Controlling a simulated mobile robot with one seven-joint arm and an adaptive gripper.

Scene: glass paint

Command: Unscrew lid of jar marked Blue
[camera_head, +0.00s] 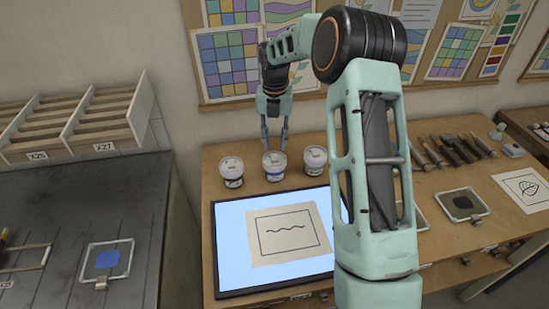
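Three small jars with white lids stand in a row on the wooden table behind the light panel: a left jar (231,173), a middle jar (274,168) and a right jar (315,161). The middle jar has a bluish label band; the bands on the other two look dark. The label text is too small to read. My gripper (274,148) points down at the middle jar's lid, with its two fingers apart and nothing seen between them. I cannot tell whether the fingertips touch the lid.
A lit panel (232,245) with a paper drawing (290,235) lies in front of the jars. Several tools (455,150) lie at the right. A dark counter (50,210) at the left holds a tray with a blue patch (107,259). My arm covers part of the table right of the jars.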

